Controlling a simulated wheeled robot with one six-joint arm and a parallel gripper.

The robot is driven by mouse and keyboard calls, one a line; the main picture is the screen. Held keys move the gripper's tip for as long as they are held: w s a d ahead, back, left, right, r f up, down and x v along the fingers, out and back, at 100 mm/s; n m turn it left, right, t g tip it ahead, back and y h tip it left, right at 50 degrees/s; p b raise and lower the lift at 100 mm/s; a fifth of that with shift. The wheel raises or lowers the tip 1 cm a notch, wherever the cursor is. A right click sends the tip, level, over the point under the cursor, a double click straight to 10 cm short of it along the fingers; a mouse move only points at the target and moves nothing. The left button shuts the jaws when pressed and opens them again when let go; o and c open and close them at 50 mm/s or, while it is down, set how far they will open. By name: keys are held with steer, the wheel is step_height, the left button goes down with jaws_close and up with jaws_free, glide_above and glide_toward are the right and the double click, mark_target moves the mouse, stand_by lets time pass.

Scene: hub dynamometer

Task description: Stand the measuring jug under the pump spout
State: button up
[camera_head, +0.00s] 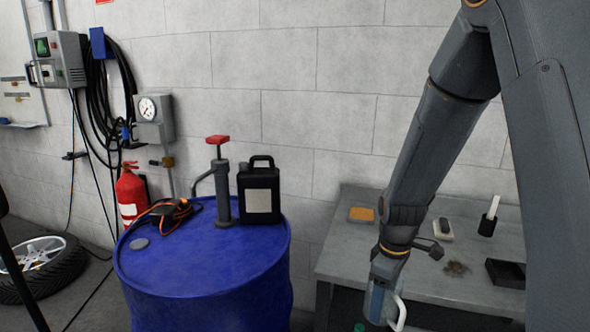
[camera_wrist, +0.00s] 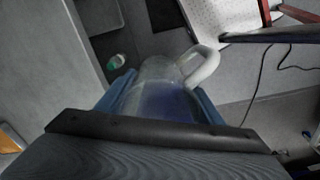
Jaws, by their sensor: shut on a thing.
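My gripper (camera_head: 380,292) is shut on the measuring jug, a clear vessel with a white handle. The jug (camera_head: 392,305) hangs at the lower right of the head view, in front of the grey bench. In the wrist view the jug (camera_wrist: 160,98) sits between the jaws with its handle to the right. The pump (camera_head: 222,180) has a red top and stands on the blue drum (camera_head: 200,272). Its curved spout (camera_head: 203,180) points left over the drum top. The jug is well to the right of the spout, apart from the drum.
A black canister (camera_head: 259,195) stands on the drum right of the pump. The grey bench (camera_head: 345,262) holds several small items. A fire extinguisher (camera_head: 131,195) and a tyre (camera_head: 45,268) are farther left.

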step_height(320, 180, down, 12)
steer(key=w+m, duration=0.1)
steer(key=m, duration=0.9)
steer(key=shift+w+a, duration=0.25)
steer(key=shift+w, duration=0.15)
steer(key=shift+r, duration=0.1)
